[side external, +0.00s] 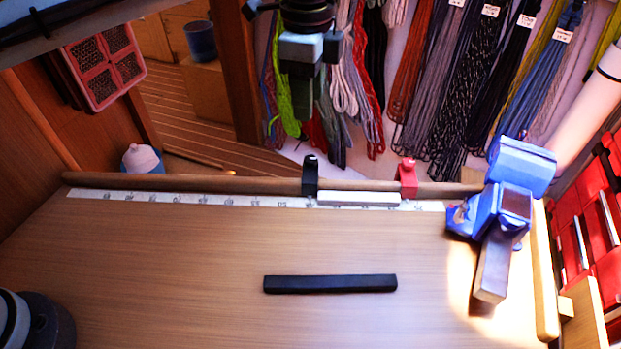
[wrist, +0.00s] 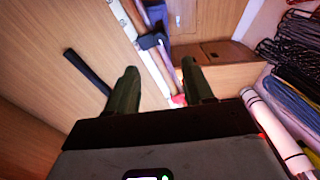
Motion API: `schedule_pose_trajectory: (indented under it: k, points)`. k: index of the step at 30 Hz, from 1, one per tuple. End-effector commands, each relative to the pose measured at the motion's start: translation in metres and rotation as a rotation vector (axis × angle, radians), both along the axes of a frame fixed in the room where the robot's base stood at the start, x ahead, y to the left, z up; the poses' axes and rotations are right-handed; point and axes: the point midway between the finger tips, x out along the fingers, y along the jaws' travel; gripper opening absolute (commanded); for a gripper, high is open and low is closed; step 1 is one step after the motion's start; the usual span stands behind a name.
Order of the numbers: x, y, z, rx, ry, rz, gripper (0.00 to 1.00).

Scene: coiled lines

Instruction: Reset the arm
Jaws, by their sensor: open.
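My gripper (side external: 302,100) hangs at the top middle of the side external view, in front of the coiled lines and well above the table. Its lower end is dark and hard to tell from the lines behind it. In the wrist view my gripper's two dark fingers (wrist: 160,70) stand apart, with nothing between them. A black bar (side external: 330,284) lies flat on the wooden table (side external: 150,260), well below my gripper. The bar also shows at the left of the wrist view (wrist: 88,72).
A blue vise (side external: 505,200) stands at the table's right end. A wooden rail (side external: 230,184) with black (side external: 310,175) and red (side external: 407,178) clamps runs along the back edge. Coiled lines (side external: 470,80) hang behind. The left of the tabletop is mostly clear.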

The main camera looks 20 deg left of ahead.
Motion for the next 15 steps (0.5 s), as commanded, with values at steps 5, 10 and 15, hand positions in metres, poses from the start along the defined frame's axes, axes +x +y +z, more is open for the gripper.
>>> schedule_pose_trajectory:
  k: [5,10,15]
  points:
    - [-0.002,0.032,0.018,-0.028,-0.047,0.139,0.52]
    - [-0.014,0.077,0.036,-0.077,-0.118,0.348,0.52]
    - [-0.033,0.12,0.046,-0.132,-0.187,0.557,0.52]
